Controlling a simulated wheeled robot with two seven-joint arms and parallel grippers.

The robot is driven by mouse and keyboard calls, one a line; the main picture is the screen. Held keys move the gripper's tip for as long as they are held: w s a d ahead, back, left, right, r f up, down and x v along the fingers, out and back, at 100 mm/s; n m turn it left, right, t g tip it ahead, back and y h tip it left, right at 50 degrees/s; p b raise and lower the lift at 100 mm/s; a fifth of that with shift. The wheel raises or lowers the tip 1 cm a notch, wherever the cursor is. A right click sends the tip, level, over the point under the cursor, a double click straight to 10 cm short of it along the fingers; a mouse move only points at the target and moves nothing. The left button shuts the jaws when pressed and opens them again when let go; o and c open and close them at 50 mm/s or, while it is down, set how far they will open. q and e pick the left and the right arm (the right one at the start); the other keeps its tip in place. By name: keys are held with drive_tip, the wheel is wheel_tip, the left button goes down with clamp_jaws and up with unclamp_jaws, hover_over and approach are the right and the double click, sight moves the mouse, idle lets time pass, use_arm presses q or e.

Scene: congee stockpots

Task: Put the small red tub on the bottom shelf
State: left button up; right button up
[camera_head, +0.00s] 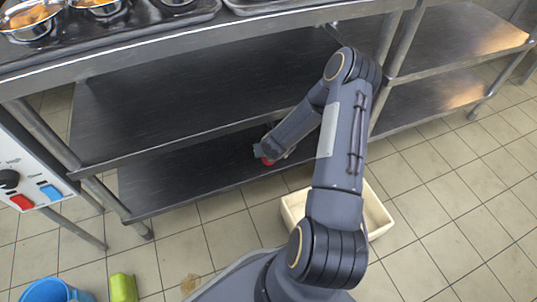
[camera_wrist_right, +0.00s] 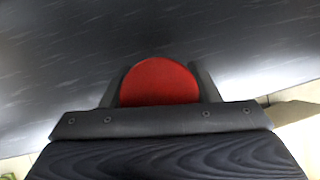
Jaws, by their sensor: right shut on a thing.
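The small red tub (camera_wrist_right: 159,82) shows in the right wrist view between the two fingers of my right gripper (camera_wrist_right: 160,88), which is shut on it. In the head view only a bit of the red tub (camera_head: 267,161) shows at the end of my right arm, by the right gripper (camera_head: 262,154). The tub is over the dark bottom shelf (camera_head: 170,185). I cannot tell whether it touches the shelf. My left gripper is not in view.
A dark middle shelf (camera_head: 130,120) lies above the bottom shelf. Metal legs stand at the left (camera_head: 105,195) and right (camera_head: 392,60). A cream crate (camera_head: 375,215) stands on the floor partly behind my arm. A blue bucket (camera_head: 50,291) and a green object (camera_head: 122,288) are at the lower left.

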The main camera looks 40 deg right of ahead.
drive_tip(key=shift+f, duration=0.85)
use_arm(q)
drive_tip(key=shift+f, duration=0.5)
use_arm(e)
drive_tip(key=shift+r, duration=0.1)
drive_tip(key=o, duration=1.1)
drive_tip(key=p+v, duration=0.3)
drive_tip(key=v, duration=0.4)
drive_tip(key=shift+s+r, duration=0.1)
drive_tip(key=shift+r, duration=0.15)
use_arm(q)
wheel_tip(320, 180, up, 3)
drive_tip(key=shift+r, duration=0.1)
use_arm(e)
drive_tip(key=shift+s+a, duration=0.1)
